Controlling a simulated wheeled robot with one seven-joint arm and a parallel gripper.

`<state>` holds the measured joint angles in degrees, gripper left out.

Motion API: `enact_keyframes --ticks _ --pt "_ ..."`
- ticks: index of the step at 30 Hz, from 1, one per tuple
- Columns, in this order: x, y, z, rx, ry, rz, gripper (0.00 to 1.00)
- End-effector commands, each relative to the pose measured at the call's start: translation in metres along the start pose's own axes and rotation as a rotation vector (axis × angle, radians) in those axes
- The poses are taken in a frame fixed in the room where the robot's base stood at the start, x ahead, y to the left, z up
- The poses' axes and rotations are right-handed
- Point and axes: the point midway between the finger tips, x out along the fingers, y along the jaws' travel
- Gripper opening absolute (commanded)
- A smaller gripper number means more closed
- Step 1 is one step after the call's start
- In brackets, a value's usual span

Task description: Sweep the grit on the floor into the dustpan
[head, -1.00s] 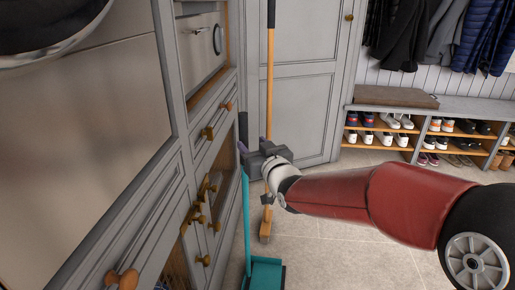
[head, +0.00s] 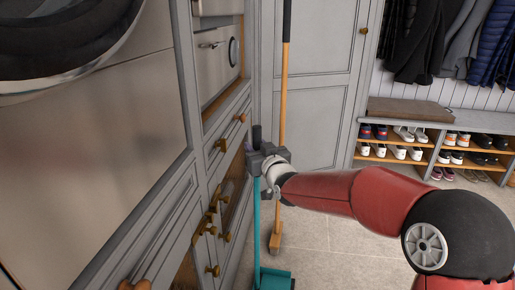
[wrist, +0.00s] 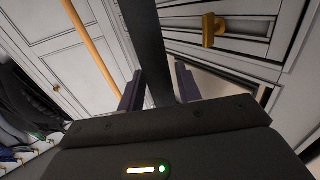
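The dustpan (head: 275,280) is teal, on the floor at the bottom edge of the head view, with a long teal stem and a dark upper grip (head: 257,134). My gripper (head: 256,160) is at this grip. In the wrist view the dark grip (wrist: 146,40) runs between my two fingers (wrist: 158,88), with narrow gaps seeming to show beside it; the fingers look open around it. The broom (head: 282,110) stands upright just behind my gripper, with a wooden pole and its head (head: 275,242) on the floor. I see no grit in these frames.
Grey cabinets with knobbed drawers (head: 232,135) stand close on the left of my gripper. A grey door (head: 318,85) is behind the broom. A bench with shoe shelves (head: 440,135) stands at the back right, coats above. The floor (head: 335,240) between is clear.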

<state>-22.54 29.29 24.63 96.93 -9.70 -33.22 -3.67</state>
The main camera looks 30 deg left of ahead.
Motion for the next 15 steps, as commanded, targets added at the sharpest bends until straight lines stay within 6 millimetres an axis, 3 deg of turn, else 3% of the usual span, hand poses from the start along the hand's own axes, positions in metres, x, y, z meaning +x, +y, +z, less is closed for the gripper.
enact_keyframes --ticks 1,7,15 --pt "-0.0001 0.0 -0.0001 0.0 0.0 0.0 0.27" --pt "-0.0002 0.0001 -0.0001 0.0 0.0 0.0 0.01" --pt "-0.0001 0.0 -0.0038 -0.001 0.004 0.0 0.0"
